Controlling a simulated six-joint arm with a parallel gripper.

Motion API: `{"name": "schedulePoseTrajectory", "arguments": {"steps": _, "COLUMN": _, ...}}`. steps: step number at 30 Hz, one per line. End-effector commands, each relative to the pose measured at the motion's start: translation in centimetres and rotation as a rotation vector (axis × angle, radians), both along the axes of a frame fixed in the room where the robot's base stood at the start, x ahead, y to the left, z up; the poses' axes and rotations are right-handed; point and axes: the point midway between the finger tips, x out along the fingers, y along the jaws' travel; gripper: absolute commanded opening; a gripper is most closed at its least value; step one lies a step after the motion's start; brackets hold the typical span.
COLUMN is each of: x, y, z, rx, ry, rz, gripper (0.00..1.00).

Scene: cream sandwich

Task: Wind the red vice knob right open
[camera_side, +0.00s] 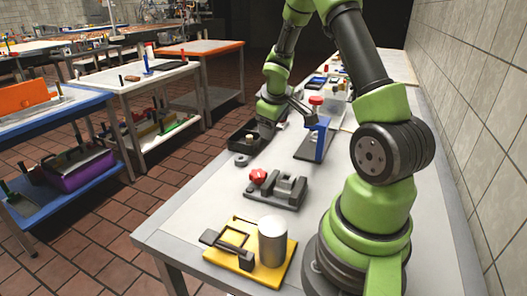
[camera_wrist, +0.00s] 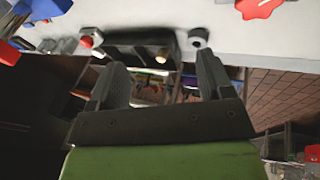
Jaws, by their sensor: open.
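The red vice knob (camera_side: 258,177) is a lobed knob on the left end of the dark grey vice (camera_side: 284,190), which sits on the table in the side view. The knob also shows in the wrist view (camera_wrist: 259,8), cut off by the top edge. My gripper (camera_side: 267,129) is farther back along the table, apart from the knob and beside the black tray. In the wrist view my gripper (camera_wrist: 161,83) has its two dark fingers wide apart with nothing between them. The vice's jaws are small in the side view, and I cannot tell how far apart they are.
The black tray (camera_side: 235,144) holds a small pale cylinder. A grey ring (camera_side: 241,161) lies in front of it. A blue stand (camera_side: 320,142) with a red top is behind the vice. A yellow fixture (camera_side: 224,257) and metal cylinder (camera_side: 272,241) stand nearer the front.

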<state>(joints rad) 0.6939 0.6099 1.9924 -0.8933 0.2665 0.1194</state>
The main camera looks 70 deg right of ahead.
Motion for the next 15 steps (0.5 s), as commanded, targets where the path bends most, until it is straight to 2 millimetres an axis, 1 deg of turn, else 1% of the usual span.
{"name": "schedulePoseTrajectory", "arguments": {"steps": 4, "x": 0.0, "y": 2.5, "z": -0.4, "rx": 0.118, "ry": 0.108, "rz": -0.058, "gripper": 0.73}}
{"name": "schedulePoseTrajectory", "arguments": {"steps": 9, "x": 0.6, "y": 6.2, "z": -0.6, "rx": 0.300, "ry": 0.165, "rz": -0.058, "gripper": 0.73}}
{"name": "schedulePoseTrajectory", "arguments": {"steps": 12, "x": 0.9, "y": 7.5, "z": -0.6, "rx": 0.362, "ry": 0.171, "rz": -0.048, "gripper": 0.73}}
{"name": "schedulePoseTrajectory", "arguments": {"steps": 15, "x": 1.0, "y": 7.8, "z": -1.2, "rx": 0.383, "ry": 0.174, "rz": -0.044, "gripper": 0.73}}
